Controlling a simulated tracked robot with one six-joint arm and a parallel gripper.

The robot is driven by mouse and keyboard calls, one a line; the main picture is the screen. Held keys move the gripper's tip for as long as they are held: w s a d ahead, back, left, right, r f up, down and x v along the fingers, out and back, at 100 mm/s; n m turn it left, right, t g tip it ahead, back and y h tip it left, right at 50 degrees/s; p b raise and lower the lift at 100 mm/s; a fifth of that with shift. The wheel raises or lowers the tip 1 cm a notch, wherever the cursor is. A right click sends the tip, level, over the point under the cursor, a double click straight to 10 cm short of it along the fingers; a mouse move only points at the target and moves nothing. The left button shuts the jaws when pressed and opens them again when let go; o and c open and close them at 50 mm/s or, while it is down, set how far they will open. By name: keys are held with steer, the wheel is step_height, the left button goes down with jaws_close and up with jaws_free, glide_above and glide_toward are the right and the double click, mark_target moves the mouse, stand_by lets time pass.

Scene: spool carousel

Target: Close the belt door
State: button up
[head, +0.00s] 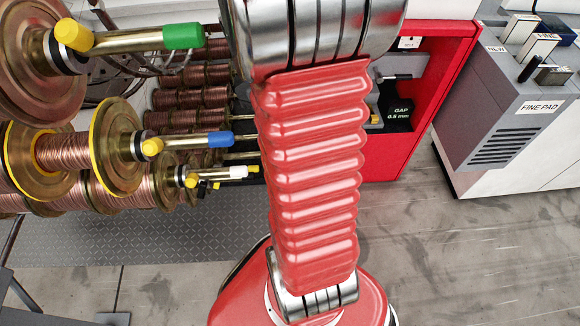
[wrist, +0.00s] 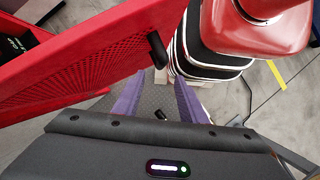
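A red perforated panel (wrist: 85,65), which looks like the belt door, spans the upper left of the wrist view. A black handle (wrist: 157,49) stands out near its right end. The handle is just beyond the fingertips, and I see no clear contact. In the head view, a red cabinet (head: 436,100) stands open at the upper right, showing its inside. My arm crosses the middle of the head view, and neither the gripper nor the perforated panel can be made out there.
Copper wire spools (head: 115,150) on a carousel fill the left, with blue-, green- and white-tipped rods sticking out. A black block marked GAP 0.5 mm (head: 400,115) sits inside the cabinet. A grey bin unit (head: 500,115) stands at the right. The floor (head: 480,260) at lower right is clear.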

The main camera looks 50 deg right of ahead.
steer(key=shift+a, duration=0.1)
steer(key=shift+s+f, duration=0.1)
steer(key=shift+f, duration=0.05)
steer(key=x, duration=1.3)
steer(key=shift+s+a+f, duration=0.15)
steer(key=shift+f, duration=0.1)
steer(key=shift+c, duration=0.7)
jaws_close()
